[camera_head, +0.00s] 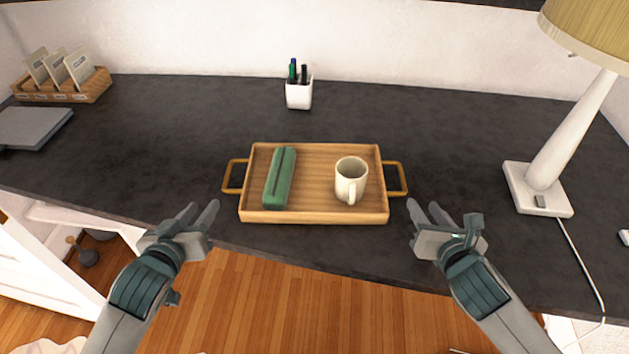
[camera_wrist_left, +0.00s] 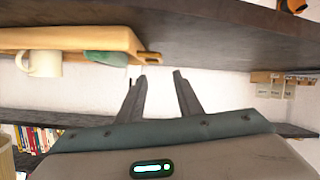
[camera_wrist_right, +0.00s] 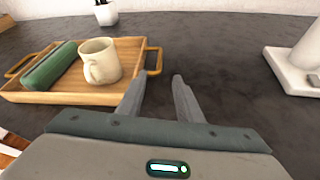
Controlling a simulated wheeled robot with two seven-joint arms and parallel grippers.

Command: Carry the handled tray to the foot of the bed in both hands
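The wooden handled tray (camera_head: 315,216) lies on the dark desk near its front edge, with a brass-coloured handle at each end. It holds a green case (camera_head: 280,178) on the left and a cream mug (camera_head: 351,178) on the right. My left gripper (camera_head: 201,212) is open and empty, just in front of and left of the left handle (camera_head: 233,176). My right gripper (camera_head: 427,211) is open and empty, to the right of and slightly in front of the right handle (camera_head: 396,178). The right wrist view shows this handle (camera_wrist_right: 154,60) beyond the fingers, apart from them.
A white pen cup (camera_head: 299,94) stands behind the tray. A white lamp (camera_head: 540,190) stands at the right, its cord hanging over the edge. A card rack (camera_head: 65,92) and a grey flat object (camera_head: 34,127) are at the far left. Wooden floor (camera_head: 270,310) shows below.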

